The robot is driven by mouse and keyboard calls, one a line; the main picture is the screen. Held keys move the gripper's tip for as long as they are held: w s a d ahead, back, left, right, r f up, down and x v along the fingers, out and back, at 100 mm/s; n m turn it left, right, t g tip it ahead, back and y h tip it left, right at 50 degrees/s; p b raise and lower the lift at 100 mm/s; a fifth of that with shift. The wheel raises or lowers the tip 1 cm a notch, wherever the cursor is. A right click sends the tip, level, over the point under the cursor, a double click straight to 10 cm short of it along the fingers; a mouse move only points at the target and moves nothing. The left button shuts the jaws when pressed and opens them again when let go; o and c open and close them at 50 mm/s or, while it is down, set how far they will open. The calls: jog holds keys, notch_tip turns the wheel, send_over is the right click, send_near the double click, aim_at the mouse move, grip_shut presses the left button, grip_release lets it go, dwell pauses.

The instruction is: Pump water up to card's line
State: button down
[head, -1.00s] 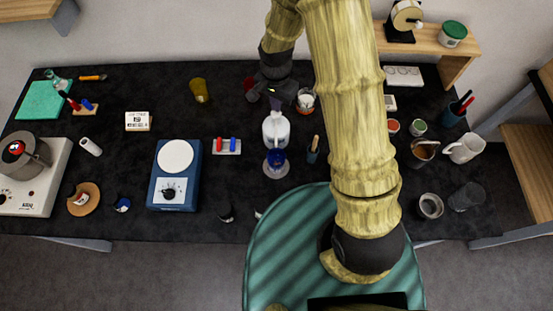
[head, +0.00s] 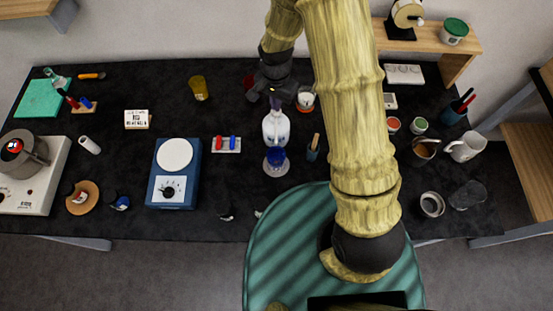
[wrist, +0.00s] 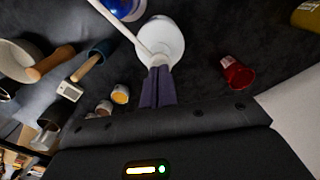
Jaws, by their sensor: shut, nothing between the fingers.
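The white pump bottle (head: 276,128) stands mid-table; its body and long pale spout show in the wrist view (wrist: 172,36). The spout reaches toward a blue vessel (head: 275,157), which stands on a round pale disc (head: 276,171) in front of the bottle. The vessel is cut off at the top of the wrist view (wrist: 124,8). Its water level cannot be made out. A small white card (head: 137,119) with dark print stands at left; the print is too small to read. My gripper (wrist: 158,70) is shut and empty, fingertips down at the pump top; contact is unclear.
A red cup (wrist: 237,72) is close beside my gripper. An amber cup (head: 199,88) stands farther left. A tray with red and blue pieces (head: 227,145) and a blue scale (head: 173,190) lie left of the bottle. A small holder (head: 313,150) stands at its right.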

jog(key=shift+f+b, duration=0.7)
jog(key=shift+f, duration=0.3)
jog(key=shift+s, duration=0.1)
jog(key=shift+r+p, duration=1.15)
jog(key=shift+r, duration=0.35)
notch_tip(320, 180, up, 6)
jog(key=p, duration=0.4)
jog(key=shift+d, duration=0.1)
